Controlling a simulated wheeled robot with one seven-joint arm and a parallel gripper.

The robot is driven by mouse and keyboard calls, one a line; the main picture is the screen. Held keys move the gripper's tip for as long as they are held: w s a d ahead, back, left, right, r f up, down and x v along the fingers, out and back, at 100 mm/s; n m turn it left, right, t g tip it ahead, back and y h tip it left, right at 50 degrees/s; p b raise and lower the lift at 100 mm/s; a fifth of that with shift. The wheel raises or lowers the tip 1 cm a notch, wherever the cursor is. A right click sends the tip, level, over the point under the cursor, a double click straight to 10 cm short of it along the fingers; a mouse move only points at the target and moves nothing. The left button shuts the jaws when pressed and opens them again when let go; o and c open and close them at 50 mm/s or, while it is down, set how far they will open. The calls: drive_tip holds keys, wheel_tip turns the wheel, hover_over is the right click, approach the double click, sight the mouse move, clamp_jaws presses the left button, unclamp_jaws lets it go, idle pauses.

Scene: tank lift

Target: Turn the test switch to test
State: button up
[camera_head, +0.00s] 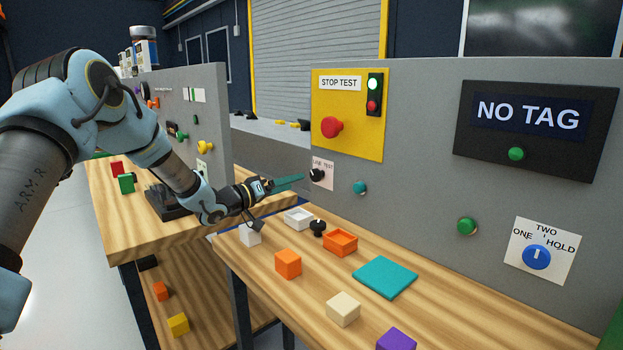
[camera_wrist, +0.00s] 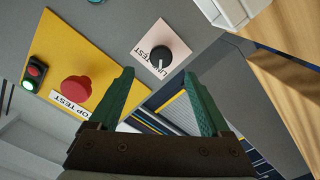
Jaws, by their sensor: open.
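The test switch is a black round knob (camera_head: 317,174) on a pale label ending in "TEST", on the grey panel. The knob also shows in the wrist view (camera_wrist: 161,56), with a white pointer mark; I cannot tell which word it points to. My gripper (camera_head: 298,180) has teal fingers and is just left of the knob in the head view. In the wrist view my gripper (camera_wrist: 158,75) is open, with nothing between its fingers. The knob lies just beyond the fingertips, roughly between them, and appears apart from them.
A yellow plate with a red stop button (camera_head: 332,127) is above the knob. A teal button (camera_head: 360,188) is to its right. A white tray (camera_head: 298,218), a black knob-shaped piece (camera_head: 318,228) and an orange tray (camera_head: 341,242) lie on the wooden table below.

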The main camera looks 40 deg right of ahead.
sight(314, 176)
drive_tip(key=d+p, duration=0.1)
drive_tip(key=d, duration=0.7)
drive_tip(key=shift+s+d, duration=0.15)
drive_tip(key=shift+d, duration=0.15)
drive_tip(key=shift+c, duration=0.2)
clamp_jaws()
